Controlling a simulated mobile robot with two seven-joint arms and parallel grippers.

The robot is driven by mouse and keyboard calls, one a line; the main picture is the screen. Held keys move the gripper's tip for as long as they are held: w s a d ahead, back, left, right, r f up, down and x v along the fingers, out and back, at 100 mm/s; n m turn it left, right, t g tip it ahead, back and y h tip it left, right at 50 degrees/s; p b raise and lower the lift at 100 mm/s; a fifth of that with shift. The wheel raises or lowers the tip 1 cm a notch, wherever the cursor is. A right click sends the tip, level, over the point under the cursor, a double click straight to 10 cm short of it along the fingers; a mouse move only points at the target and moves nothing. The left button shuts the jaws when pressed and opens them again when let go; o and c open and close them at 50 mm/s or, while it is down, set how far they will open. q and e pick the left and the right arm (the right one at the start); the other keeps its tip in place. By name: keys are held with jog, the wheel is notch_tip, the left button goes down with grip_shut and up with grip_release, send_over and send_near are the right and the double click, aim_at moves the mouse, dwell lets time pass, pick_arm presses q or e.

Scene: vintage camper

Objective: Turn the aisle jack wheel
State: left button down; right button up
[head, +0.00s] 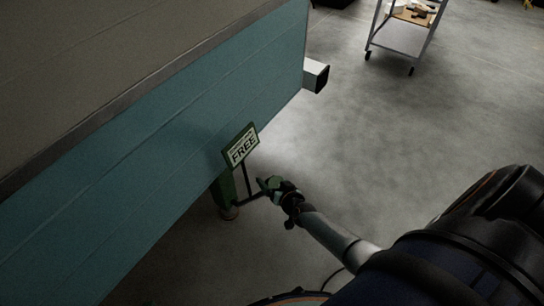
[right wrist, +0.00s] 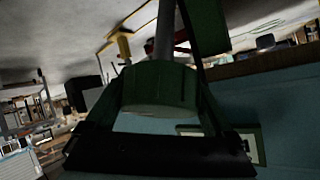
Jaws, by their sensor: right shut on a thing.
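The jack (head: 222,188) is a green post at the lower edge of the teal camper wall, with a brownish foot at the floor. A dark crank rod (head: 247,181) hangs beside it and bends toward a green handle (head: 267,184). No full round wheel shows clearly. My right gripper (head: 275,187) is shut on the green handle, its arm coming in from the lower right. In the right wrist view a green rounded piece (right wrist: 160,88) with a grey shaft shows close up; dark parts hide some of it. My left gripper is not in view.
A green-framed sign reading "FREE" (head: 241,147) stands just above the crank. The camper wall (head: 150,160) fills the left. A square beam end (head: 316,76) sticks out at its corner. A cart (head: 402,30) stands far back. The concrete floor to the right is clear.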

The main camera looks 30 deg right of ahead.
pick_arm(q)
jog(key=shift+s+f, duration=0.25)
pick_arm(e)
jog(key=o, duration=1.1)
jog(key=shift+s+r, duration=0.2)
pick_arm(q)
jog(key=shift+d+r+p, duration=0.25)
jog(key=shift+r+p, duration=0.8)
jog(key=shift+p, duration=0.45)
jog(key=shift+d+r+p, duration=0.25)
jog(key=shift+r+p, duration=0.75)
jog(key=shift+p, duration=0.5)
pick_arm(e)
jog(key=shift+v, duration=6)
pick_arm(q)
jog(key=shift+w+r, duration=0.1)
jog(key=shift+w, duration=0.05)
pick_arm(e)
jog(key=shift+a, duration=0.1)
